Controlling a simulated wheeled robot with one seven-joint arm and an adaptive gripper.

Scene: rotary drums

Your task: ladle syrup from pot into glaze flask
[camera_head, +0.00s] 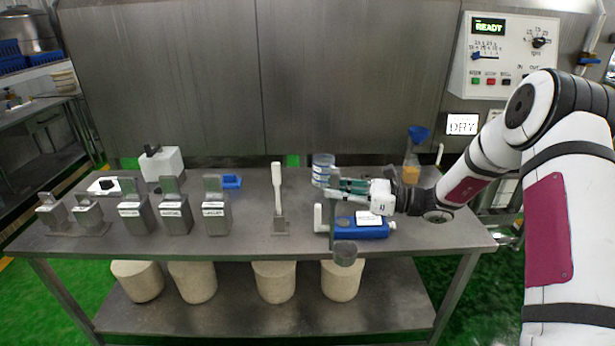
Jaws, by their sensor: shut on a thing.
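My gripper (338,187) is at the right middle of the table, with its fingers pointing left. It is shut on a ladle, whose small grey cup (345,254) shows below, near the table's front edge. Most of the ladle's handle is hidden or hard to make out, and so is the inside of the cup. A flask with amber contents (411,172) stands behind my wrist, with a blue funnel (418,133) above it. A round dark-rimmed opening (438,216) sits at the table's right; I cannot tell whether it is the pot.
A blue device with a white label (362,228) lies just under my gripper. A blue-and-white jar (322,170) stands behind it. An upright white-handled tool (278,195) stands left, beyond it several metal holders (174,212). A control panel (503,55) reads READY.

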